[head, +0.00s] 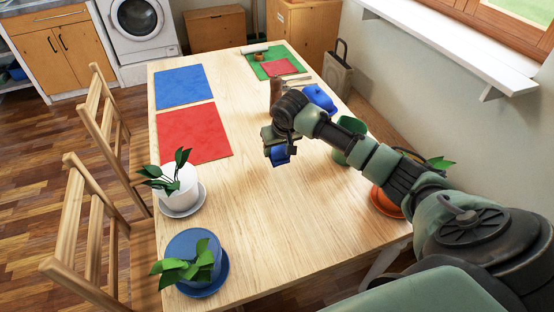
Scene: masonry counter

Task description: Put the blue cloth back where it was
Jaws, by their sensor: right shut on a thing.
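My right gripper (276,148) reaches in from the right and is over the middle of the wooden table. It is shut on a small blue piece that looks like the blue cloth (280,157). The cloth hangs below the fingers, and most of it is hidden by the gripper. I cannot tell whether it touches the table. A blue mat (184,87) and a red mat (194,133) lie flat at the table's left side. A green mat (262,56) lies at the far end with a red cloth (279,67) on it. My left gripper is out of view.
A blue lidded object (320,98) and a green container (347,138) stand near my right arm. A white potted plant (177,186), a blue potted plant (192,252) and an orange pot (384,200) stand on saucers near the edges. The table's (265,225) near middle is clear.

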